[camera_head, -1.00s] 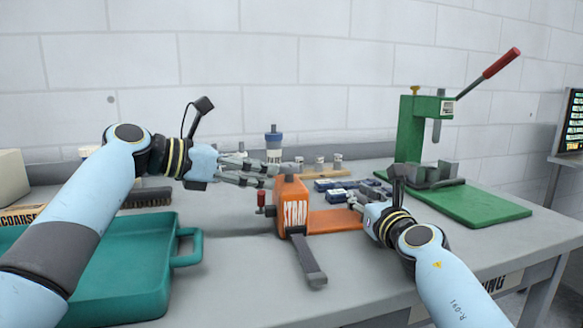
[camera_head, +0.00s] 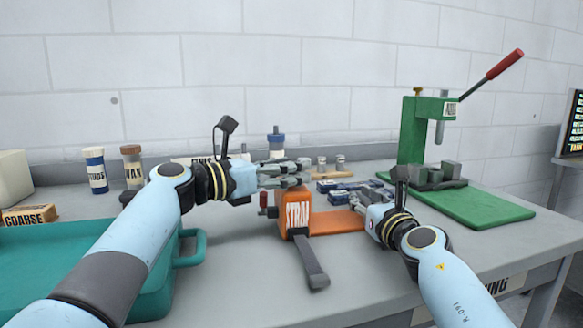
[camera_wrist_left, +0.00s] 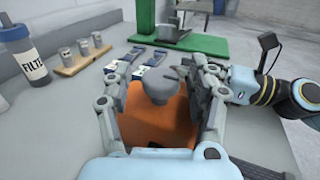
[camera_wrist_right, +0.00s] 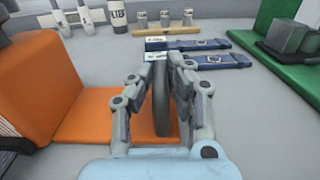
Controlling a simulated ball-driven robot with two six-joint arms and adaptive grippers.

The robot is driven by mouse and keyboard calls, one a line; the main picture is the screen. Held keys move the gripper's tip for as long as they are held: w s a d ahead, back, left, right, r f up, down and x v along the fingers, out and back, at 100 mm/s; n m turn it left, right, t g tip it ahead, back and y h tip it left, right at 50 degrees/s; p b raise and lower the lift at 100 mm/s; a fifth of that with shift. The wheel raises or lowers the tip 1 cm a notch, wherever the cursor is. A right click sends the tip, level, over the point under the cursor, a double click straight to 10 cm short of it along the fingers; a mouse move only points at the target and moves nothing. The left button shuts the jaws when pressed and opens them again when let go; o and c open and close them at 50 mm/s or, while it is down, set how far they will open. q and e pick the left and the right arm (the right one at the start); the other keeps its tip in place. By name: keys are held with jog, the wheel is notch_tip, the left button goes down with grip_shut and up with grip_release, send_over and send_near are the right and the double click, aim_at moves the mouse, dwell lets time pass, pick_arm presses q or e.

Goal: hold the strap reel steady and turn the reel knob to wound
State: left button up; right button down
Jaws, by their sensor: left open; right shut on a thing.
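The orange strap reel (camera_head: 297,212) stands on the bench with its flat orange base reaching right. Its grey reel knob (camera_wrist_left: 157,88) shows in the left wrist view, on top of the orange body. My left gripper (camera_head: 297,172) is open above the reel, its fingers on either side of the knob; I cannot tell whether they touch it. In the head view the fingers hide the knob. My right gripper (camera_head: 360,207) is shut on a thin grey upright plate (camera_wrist_right: 161,98) over the reel's orange base. A red handle (camera_head: 263,200) sits at the reel's left side.
A dark strap end (camera_head: 311,262) hangs forward from the reel. A teal tray (camera_head: 187,250) lies at left. A green press (camera_head: 412,135) stands at the back right. Blue strap pieces (camera_wrist_right: 205,59) and a wooden rack (camera_wrist_left: 82,60) lie behind.

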pick_arm(q)
jog(key=shift+w+d, duration=0.25)
jog(key=shift+d, duration=0.15)
jog(key=shift+c, duration=0.3)
grip_shut()
